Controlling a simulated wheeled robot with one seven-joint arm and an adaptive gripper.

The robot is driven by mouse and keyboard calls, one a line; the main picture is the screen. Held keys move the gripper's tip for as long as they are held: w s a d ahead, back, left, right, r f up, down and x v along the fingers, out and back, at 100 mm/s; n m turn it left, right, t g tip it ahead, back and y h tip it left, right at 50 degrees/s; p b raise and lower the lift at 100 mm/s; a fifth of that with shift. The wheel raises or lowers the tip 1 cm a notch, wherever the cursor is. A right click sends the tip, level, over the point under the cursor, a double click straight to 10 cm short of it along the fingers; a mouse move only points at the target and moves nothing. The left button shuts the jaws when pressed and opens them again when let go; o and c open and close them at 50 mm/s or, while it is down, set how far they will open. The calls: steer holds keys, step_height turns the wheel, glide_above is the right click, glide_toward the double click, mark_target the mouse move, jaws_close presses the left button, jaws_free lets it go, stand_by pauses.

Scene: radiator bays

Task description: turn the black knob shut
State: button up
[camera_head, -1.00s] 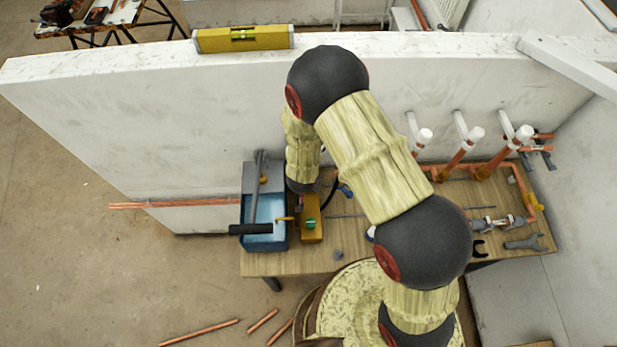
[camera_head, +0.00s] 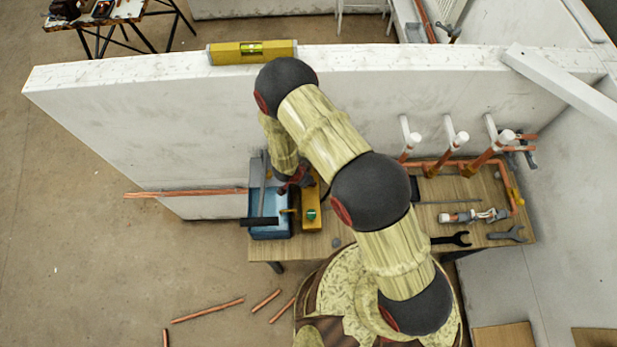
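I cannot make out a black knob for certain. Copper pipework (camera_head: 452,170) with several white-capped uprights (camera_head: 459,138) runs along the wall at the back right of the bench. A small dark fitting (camera_head: 524,157) sits at its right end, too small to identify. My arm reaches up from the bottom and bends down toward the left part of the bench.
A blue toolbox (camera_head: 270,229) with a black-handled tool stands left on the wooden bench (camera_head: 320,245). A valve assembly (camera_head: 475,215), a black wrench (camera_head: 452,239) and a grey wrench (camera_head: 507,234) lie right. A yellow level (camera_head: 252,52) tops the wall. Copper offcuts (camera_head: 207,311) lie on the floor.

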stand_by(0.4)
steer(key=o, duration=1)
steer(key=shift+o, duration=0.7)
steer(key=v, duration=1.2)
steer(key=shift+w+a, duration=0.1)
